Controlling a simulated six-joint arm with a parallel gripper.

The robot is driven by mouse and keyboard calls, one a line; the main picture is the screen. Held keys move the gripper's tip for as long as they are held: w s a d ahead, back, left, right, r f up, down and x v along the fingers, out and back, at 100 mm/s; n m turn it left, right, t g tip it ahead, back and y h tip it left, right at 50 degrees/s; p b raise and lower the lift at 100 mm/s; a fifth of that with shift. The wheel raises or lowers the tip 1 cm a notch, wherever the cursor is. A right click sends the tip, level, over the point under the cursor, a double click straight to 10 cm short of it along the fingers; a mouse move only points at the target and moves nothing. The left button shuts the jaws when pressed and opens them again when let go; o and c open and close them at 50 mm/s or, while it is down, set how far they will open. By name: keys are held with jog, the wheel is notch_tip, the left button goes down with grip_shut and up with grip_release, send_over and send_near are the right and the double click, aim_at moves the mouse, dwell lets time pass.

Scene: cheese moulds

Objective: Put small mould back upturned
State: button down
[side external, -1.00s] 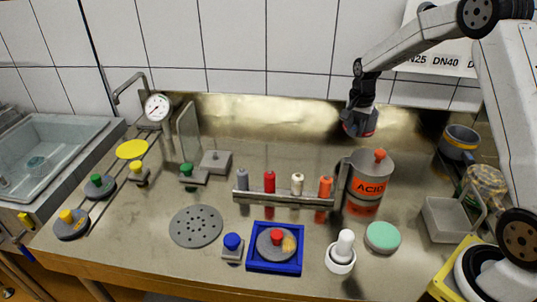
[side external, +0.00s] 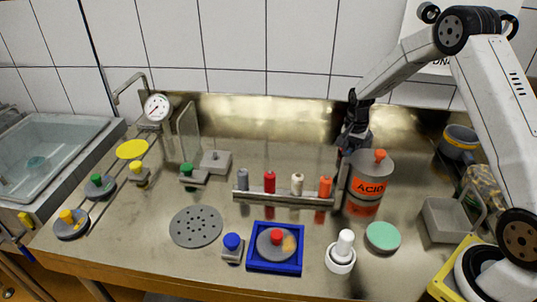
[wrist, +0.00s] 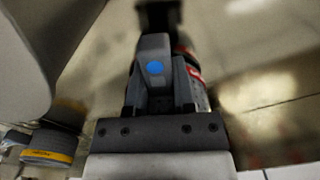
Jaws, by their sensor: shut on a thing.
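My gripper (side external: 355,128) is above and behind the left part of the acid can, near the back wall. It is shut on the small mould (wrist: 197,76), a dark grey cup with a red band. In the wrist view the fingers (wrist: 155,80) hide most of the mould, and only its right side shows. In the side view the mould is dark and small, held in the air, and appears tilted. I cannot clearly tell which way its opening faces.
The acid can (side external: 369,180) with an orange knob stands just below my gripper. A grey mould with a yellow band (side external: 459,141) stands at the right. A bottle rack (side external: 285,200), a blue tray (side external: 275,268) and a green disc (side external: 382,236) are nearer the front.

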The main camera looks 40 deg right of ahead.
aim_at(351, 147)
jog(key=shift+f, duration=0.2)
jog(key=shift+c, duration=2.2)
grip_release()
notch_tip(351, 147, up, 12)
jog(key=shift+r, duration=0.15)
jog(key=shift+a, duration=0.1)
jog(key=s+a+f+n+t, duration=0.2)
jog(key=s+a+f+n, duration=0.1)
jog(key=s+a+n, duration=1)
jog(key=s+a, duration=0.4)
jog(key=a, duration=0.1)
jog(key=shift+s+t, duration=0.3)
jog(key=shift+s, duration=0.05)
jog(key=shift+a, duration=0.1)
